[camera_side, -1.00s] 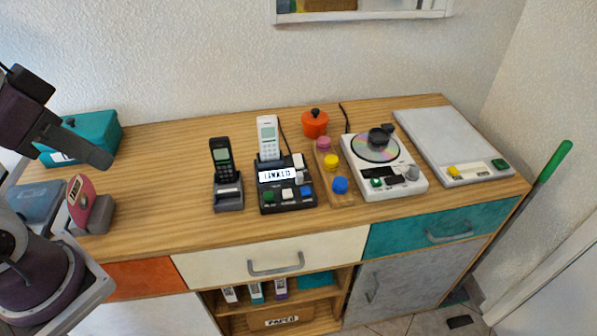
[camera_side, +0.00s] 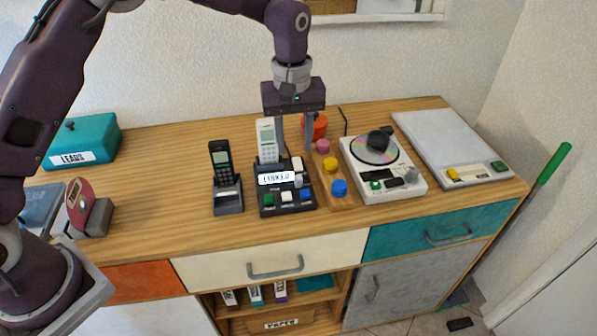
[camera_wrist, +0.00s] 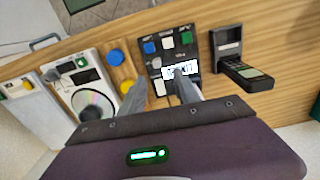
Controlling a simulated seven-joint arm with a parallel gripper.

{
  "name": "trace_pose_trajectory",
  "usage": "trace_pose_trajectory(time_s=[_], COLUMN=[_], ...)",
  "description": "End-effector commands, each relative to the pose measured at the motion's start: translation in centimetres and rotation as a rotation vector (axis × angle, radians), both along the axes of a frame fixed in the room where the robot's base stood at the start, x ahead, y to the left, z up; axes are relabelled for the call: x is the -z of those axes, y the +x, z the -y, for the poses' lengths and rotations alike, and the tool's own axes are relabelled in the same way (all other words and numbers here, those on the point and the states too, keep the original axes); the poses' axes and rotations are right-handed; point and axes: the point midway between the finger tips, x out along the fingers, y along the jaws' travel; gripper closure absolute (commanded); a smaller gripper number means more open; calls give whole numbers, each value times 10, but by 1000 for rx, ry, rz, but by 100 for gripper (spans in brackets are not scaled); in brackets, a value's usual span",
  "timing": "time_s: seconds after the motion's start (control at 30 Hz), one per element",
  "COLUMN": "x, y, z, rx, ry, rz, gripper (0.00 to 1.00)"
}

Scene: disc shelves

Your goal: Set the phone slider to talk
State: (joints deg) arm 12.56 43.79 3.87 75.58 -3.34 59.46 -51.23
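The black phone base (camera_side: 268,202) stands mid-counter, with green, white and blue buttons, a white label of small, unclear text and a white handset (camera_side: 267,138) at its back. A small grey knob (camera_side: 298,180) sits at the label's right end, with a white square piece (camera_side: 297,163) behind it. I cannot tell which of these is the slider. My gripper (camera_side: 295,147) is open over the back right of the base, pointing down. In the wrist view my gripper (camera_wrist: 161,83) has its fingers apart, with the white piece (camera_wrist: 160,88) between them. The handset is hidden there.
A black handset in its cradle (camera_side: 228,201) stands left. Right are a wooden tray of coloured knobs (camera_side: 340,203), a disc player (camera_side: 408,184) and a grey scale (camera_side: 440,135). An orange pot (camera_side: 319,124) stands close behind my gripper. The front counter strip is clear.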

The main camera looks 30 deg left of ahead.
Motion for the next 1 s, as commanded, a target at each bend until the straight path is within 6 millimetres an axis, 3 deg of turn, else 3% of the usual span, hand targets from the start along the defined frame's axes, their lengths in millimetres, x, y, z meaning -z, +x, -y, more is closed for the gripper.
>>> trace_pose_trajectory(time_s=[0.03,0.43,0.57,0.8,1.0], x=[13,81,92,94,93], y=[4,7,7,7,7], z=[4,5,5,5,6], rx=[-15,-35,-35,-34,-34], ry=[4,7,6,7,7], rz=[-13,-24,-22,-21,-21], gripper=[62,62,62,62,100])
